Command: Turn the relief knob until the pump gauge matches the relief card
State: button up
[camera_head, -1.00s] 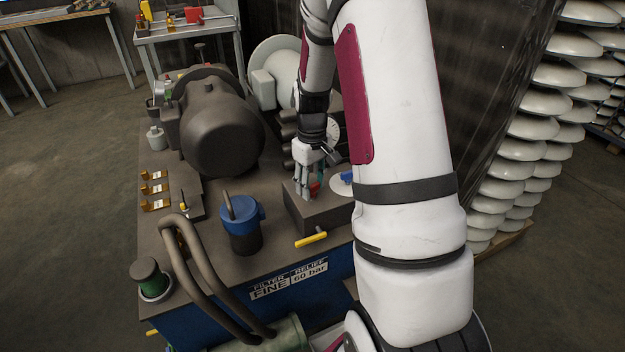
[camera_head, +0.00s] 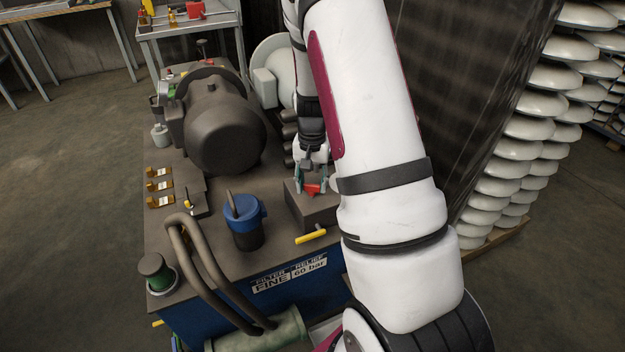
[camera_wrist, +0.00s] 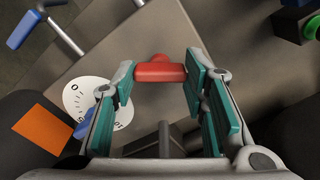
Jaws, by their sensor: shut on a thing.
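The red relief knob (camera_head: 312,189) stands on a grey block (camera_head: 318,210) at the right of the pump bench. My gripper (camera_head: 311,180) points down at it, and its fingers are closed around it. In the wrist view the T-shaped red knob (camera_wrist: 160,70) sits between my two teal-padded fingertips. The relief card (camera_head: 310,266) on the blue bench front reads 60 bar. A white dial (camera_wrist: 92,98) with scale marks and a 0 lies left of my fingers in the wrist view, partly covered by them and a blue lever. I cannot make out a gauge reading.
A blue-capped filter (camera_head: 246,222), a yellow lever (camera_head: 311,237) and a dark motor (camera_head: 222,130) stand on the bench near the knob. Thick hoses (camera_head: 190,265) rise at the front left. Insulator stacks (camera_head: 520,150) stand at the right.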

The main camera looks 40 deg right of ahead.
aim_at(312, 184)
jog(key=shift+m, duration=0.8)
jog(key=shift+p, duration=0.3)
jog(key=o, duration=1.2)
jog(key=shift+c, duration=0.2)
notch_tip(312, 184, up, 12)
